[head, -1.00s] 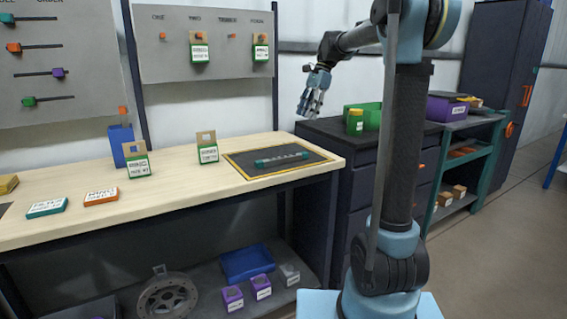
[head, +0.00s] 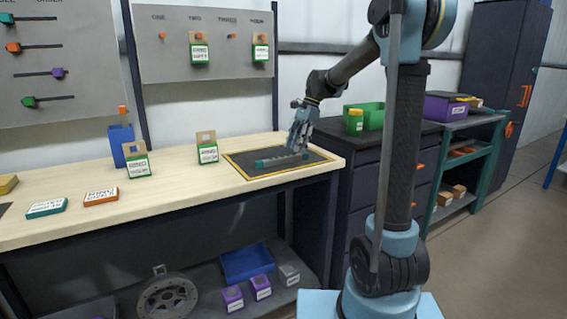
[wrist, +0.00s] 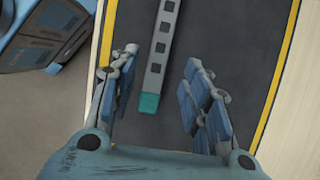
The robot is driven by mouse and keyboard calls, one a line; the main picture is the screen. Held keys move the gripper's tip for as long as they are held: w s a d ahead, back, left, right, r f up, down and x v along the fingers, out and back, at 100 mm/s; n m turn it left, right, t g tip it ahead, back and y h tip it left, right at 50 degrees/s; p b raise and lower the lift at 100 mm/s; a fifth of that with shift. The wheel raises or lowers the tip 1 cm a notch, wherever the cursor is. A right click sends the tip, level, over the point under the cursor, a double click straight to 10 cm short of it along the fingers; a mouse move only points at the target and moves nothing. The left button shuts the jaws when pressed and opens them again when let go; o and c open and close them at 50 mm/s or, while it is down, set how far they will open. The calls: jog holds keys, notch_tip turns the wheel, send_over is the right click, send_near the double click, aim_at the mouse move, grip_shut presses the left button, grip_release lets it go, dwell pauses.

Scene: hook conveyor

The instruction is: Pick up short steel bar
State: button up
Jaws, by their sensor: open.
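The short steel bar (head: 281,160) is grey with dark square holes and teal ends. It lies flat on a dark mat with a yellow border (head: 236,169), at the right end of the wooden workbench. My gripper (head: 299,146) is above the mat, over the right part of the bar, and partly hides it in the head view. In the wrist view the bar (wrist: 160,50) runs up between the two fingers of my open gripper (wrist: 160,95), with one teal end near the fingertips. The fingers do not touch it. The bar's far end is out of that view.
A tag card (head: 207,148) stands left of the mat, and another (head: 137,160) stands further left beside a blue holder (head: 121,143). The bench between card and mat is clear.

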aim_at(292, 155)
jog(key=shift+x, duration=1.75)
jog(key=shift+d, duration=0.1)
grip_shut()
